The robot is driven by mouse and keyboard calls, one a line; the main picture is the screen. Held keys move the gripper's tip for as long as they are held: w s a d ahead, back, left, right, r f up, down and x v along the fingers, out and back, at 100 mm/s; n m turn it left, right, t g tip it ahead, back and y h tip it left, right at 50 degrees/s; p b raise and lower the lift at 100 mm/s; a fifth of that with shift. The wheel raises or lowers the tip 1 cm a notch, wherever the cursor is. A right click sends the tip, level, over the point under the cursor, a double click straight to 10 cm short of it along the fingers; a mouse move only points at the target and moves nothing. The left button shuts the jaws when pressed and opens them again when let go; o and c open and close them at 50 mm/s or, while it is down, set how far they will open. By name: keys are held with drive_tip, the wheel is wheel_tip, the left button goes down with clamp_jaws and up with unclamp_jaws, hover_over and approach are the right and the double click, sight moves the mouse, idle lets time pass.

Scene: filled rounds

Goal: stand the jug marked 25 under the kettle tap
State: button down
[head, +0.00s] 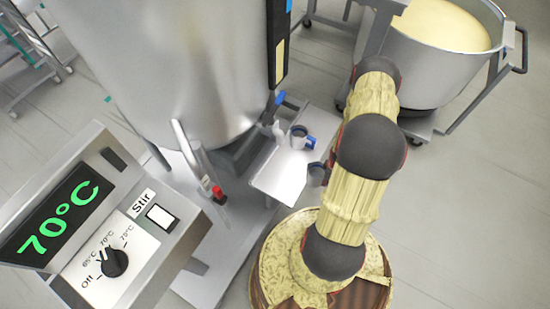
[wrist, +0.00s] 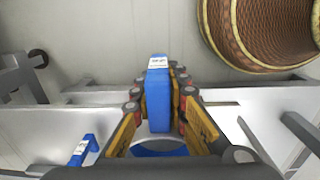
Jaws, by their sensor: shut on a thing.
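In the wrist view my gripper (wrist: 160,104) is shut on the blue handle (wrist: 158,82) of a jug. A small white label sits at the top of this handle; its marking is too small to read surely. The held jug's rim (wrist: 175,143) shows below, partly hidden by my gripper. A second jug (head: 297,133) with a blue handle stands on the shelf; a labelled blue handle (wrist: 80,151) also shows at lower left in the wrist view. The steel kettle (head: 170,65) has a blue-levered tap (head: 279,99) above the shelf.
The metal shelf (head: 275,180) is bare toward its front. A control box (head: 105,235) reading 70°C stands at left. A wheeled vat (head: 425,75) of pale yellow stuff is behind at right. A brown patterned round thing (wrist: 262,40) shows at upper right.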

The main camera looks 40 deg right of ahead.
drive_tip(key=w+a, duration=0.2)
drive_tip(key=w, duration=0.3)
drive_tip(key=w+a+b, duration=0.1)
drive_tip(key=w+a, duration=0.1)
drive_tip(key=w, duration=0.4)
drive_tip(key=w+a+b, duration=0.1)
drive_tip(key=w+a, duration=0.2)
drive_tip(key=w, duration=0.3)
drive_tip(key=shift+w, duration=0.25)
drive_tip(key=shift+f+b, duration=0.95)
drive_tip(key=shift+f, duration=0.75)
drive_tip(key=shift+f, duration=0.15)
drive_tip(key=c, duration=1.8)
unclamp_jaws()
drive_tip(key=shift+o, duration=0.2)
wheel_tip(320, 180, up, 12)
drive_tip(key=p, duration=0.4)
drive_tip(key=shift+s+a, duration=0.1)
drive_tip(key=shift+s, duration=0.05)
